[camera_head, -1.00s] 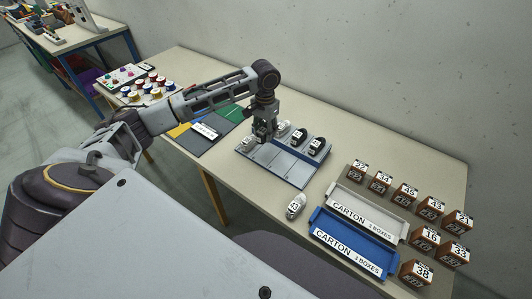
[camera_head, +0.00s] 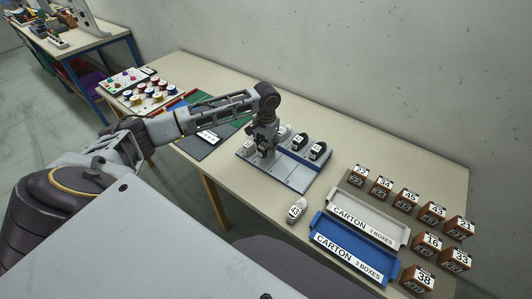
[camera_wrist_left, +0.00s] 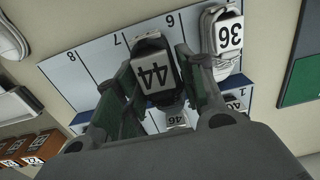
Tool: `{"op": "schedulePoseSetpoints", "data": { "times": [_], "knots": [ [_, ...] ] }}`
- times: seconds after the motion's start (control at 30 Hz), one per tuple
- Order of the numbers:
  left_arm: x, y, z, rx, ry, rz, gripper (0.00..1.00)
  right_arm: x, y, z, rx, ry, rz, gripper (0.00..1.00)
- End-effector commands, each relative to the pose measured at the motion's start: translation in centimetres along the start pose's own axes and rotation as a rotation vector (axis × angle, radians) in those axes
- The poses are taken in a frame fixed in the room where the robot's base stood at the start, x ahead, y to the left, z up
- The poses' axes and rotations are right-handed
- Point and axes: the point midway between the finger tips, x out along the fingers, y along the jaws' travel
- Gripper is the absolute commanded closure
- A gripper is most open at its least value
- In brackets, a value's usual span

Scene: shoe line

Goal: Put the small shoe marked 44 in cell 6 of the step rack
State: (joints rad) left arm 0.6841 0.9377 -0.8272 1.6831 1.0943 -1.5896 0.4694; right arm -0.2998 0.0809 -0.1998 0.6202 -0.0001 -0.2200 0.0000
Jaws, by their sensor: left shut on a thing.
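The small dark shoe marked 44 (camera_wrist_left: 154,74) is between the fingers of my left gripper (camera_wrist_left: 160,88). The gripper is shut on it, label facing the wrist camera. In the head view the left gripper (camera_head: 263,148) is low over the front row of the grey step rack (camera_head: 292,179). In the wrist view the shoe lies over cell 6, just below its number; the rack (camera_wrist_left: 70,72) shows cells 7 and 8 bare beside it. I cannot tell whether the shoe touches the rack. My right gripper is not in view.
A pale shoe marked 36 (camera_wrist_left: 222,40) stands beside cell 6. Dark shoes (camera_head: 318,151) stand in the back row. A pale shoe marked 43 (camera_head: 297,210) lies on the table. A grey carton tray (camera_head: 345,213), a blue carton tray (camera_head: 325,256) and several brown boxes are at right.

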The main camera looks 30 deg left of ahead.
Motion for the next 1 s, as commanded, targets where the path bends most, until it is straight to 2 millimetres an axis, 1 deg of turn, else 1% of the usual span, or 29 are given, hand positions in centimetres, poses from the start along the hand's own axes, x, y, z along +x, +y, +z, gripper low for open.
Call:
{"op": "schedulePoseSetpoints", "data": {
  "times": [0.2, 0.33, 0.47, 0.87, 0.9, 1.0],
  "knots": [
    [2.6, 0.0, 0.1, 0.0, -0.002, -0.001, 0.85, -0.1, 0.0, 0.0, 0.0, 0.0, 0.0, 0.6],
    [3.9, 0.0, 0.0, 0.0, -0.001, -0.001, 0.85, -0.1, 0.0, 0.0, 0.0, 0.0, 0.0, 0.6],
    [4.3, 0.0, 0.0, 0.0, 0.0, -0.001, 0.85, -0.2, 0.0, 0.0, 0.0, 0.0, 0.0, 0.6],
    [4.5, 0.0, 0.1, 0.0, -0.001, 0.0, 0.85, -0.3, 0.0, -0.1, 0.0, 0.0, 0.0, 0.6],
    [4.5, 0.0, 0.0, 0.0, -0.001, 0.0, 0.56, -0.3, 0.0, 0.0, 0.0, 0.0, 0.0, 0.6],
    [4.5, 0.0, 0.1, 0.0, -0.001, -0.001, 0.43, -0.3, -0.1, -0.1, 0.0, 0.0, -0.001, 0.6]
  ]
}}
